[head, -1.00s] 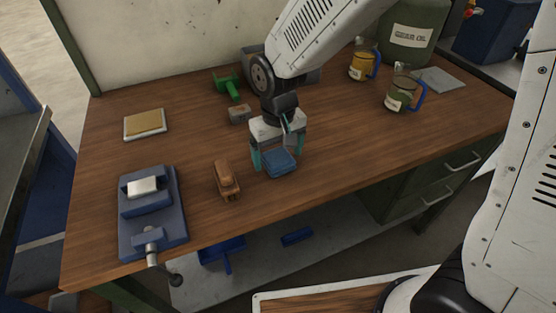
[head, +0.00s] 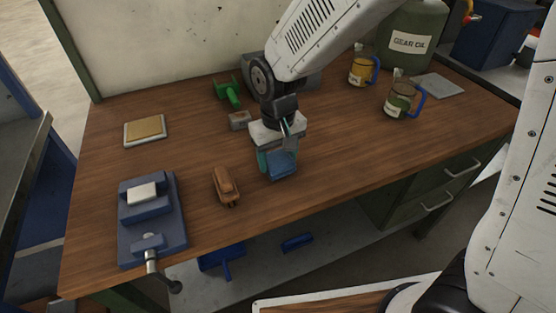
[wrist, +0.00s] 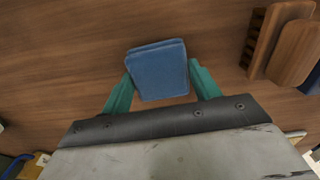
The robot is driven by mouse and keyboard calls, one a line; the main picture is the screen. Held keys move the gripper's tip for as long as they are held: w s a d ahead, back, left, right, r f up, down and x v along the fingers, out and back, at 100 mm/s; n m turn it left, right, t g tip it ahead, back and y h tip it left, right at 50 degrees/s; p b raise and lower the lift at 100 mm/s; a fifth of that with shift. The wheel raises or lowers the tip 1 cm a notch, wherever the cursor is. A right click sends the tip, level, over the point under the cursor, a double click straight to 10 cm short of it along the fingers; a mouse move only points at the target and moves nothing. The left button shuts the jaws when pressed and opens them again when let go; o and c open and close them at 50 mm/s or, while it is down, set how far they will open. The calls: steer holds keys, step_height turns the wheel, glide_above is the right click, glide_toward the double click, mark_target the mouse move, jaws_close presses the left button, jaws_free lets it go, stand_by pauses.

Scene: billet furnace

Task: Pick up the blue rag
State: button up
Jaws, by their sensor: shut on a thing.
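The blue rag (head: 283,165) is a small folded square cloth at the middle of the wooden workbench. My gripper (head: 275,163) points down over it, with its teal fingers on either side. In the wrist view the rag (wrist: 158,70) lies between the two teal fingertips of my gripper (wrist: 160,80), and the fingers are shut on it. Whether the rag is clear of the bench top is hard to tell.
A wooden brush (head: 225,187) lies left of the rag, and a blue vise (head: 152,220) stands at the front left. A small grey block (head: 239,121) and a green tool (head: 229,92) are behind. Mugs (head: 402,100) and a gear oil can (head: 411,38) stand right. Bench right of the rag is clear.

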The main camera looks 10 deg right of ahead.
mark_target(279, 159)
step_height(279, 159, up, 17)
steer(key=shift+f, duration=0.15)
steer(key=shift+o, duration=1.2)
steer(key=shift+c, duration=0.8)
steer(key=shift+d, duration=0.1)
stand_by(0.8)
